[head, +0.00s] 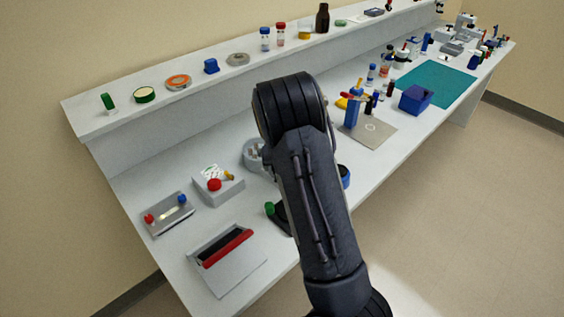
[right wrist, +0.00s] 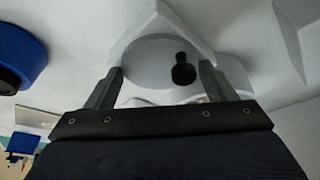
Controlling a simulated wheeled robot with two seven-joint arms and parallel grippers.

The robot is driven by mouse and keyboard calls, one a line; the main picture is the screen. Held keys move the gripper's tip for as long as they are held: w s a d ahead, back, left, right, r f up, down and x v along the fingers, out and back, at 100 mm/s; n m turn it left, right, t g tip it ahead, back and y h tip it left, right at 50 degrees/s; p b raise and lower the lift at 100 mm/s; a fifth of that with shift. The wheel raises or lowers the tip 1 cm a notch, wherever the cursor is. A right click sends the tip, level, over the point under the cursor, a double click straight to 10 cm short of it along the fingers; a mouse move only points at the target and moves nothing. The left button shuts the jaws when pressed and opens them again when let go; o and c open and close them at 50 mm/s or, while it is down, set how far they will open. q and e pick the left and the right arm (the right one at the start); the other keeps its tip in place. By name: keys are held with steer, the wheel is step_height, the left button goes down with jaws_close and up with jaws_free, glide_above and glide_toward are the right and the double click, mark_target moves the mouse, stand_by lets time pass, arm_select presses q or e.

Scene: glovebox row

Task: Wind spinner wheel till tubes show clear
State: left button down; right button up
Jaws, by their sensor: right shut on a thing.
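In the right wrist view a pale grey round wheel (right wrist: 150,58) with a black knob (right wrist: 183,70) lies under a pale angular housing (right wrist: 165,20). My right gripper (right wrist: 160,72) has one finger on each side, shut on the wheel, with the black knob between the fingers near the right one. Exact contact is unclear. In the head view my right arm hides the gripper and wheel. A round grey holder (head: 252,155) with small pale pieces inside shows partly left of the arm. I cannot tell how clear any tubes are. My left gripper is not in view.
Beside my arm stand a grey box with a red knob (head: 215,185), a tray with a red bar (head: 226,246) and a green-topped dark item (head: 270,208). A blue round thing (head: 344,176) is partly hidden right of it. A raised shelf (head: 130,122) runs behind.

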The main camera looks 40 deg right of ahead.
steer(key=shift+m, duration=0.6)
steer(key=shift+p, duration=0.3)
steer(key=o, duration=1)
steer(key=shift+r, duration=0.1)
steer(key=v, duration=0.7)
steer(key=shift+a+r, duration=0.2)
steer(key=shift+r, duration=0.1)
